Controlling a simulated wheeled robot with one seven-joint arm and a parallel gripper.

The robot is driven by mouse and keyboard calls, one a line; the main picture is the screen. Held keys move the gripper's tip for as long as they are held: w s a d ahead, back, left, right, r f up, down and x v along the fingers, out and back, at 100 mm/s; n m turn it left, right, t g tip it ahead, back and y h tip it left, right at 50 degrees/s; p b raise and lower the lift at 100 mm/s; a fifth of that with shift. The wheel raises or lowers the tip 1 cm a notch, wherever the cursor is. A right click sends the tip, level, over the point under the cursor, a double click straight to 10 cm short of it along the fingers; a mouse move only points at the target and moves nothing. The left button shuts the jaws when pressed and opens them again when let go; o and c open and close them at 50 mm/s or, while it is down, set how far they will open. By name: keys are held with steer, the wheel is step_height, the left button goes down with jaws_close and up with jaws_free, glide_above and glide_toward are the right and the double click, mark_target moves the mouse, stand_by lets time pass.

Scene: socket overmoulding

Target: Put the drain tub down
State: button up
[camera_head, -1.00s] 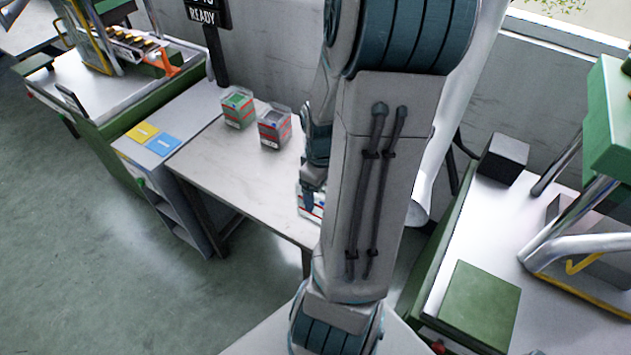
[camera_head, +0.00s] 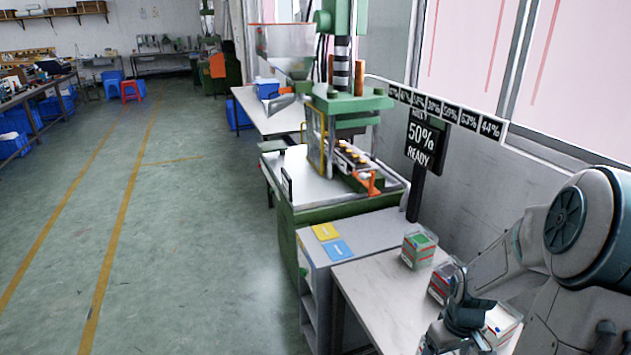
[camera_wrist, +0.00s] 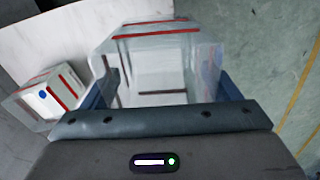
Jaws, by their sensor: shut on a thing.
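The drain tub (camera_wrist: 160,50) is a clear box with red stripes, and its inside looks empty. My gripper (camera_wrist: 165,85) is shut on it, with a blue finger on each side in the wrist view. In the head view my gripper (camera_head: 465,318) is low at the right, over the near part of the pale table (camera_head: 375,290). A white tub with red marks (camera_head: 502,322) shows beside it; I cannot tell whether this is the held one. Whether the held tub touches the table is hidden.
Another tub with red stripes and a blue dot (camera_wrist: 46,97) lies left of the held one in the wrist view. A green-filled tub (camera_head: 419,249) and a red-marked tub (camera_head: 440,283) stand further back. A grey cabinet (camera_head: 318,275) adjoins the table; floor (camera_head: 190,250) is open leftward.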

steer(key=w+a+f+m, duration=0.1)
steer(key=w+a+f, duration=0.2)
steer(key=w+a, duration=0.2)
steer(key=w+a+f+m, duration=0.1)
steer(key=w+a+f, duration=0.1)
steer(key=w+a, duration=0.3)
steer(key=a, duration=0.4)
steer(key=shift+w+a+f+m, duration=0.25)
steer(key=shift+a+f+m, duration=0.05)
steer(key=shift+a+f, duration=0.1)
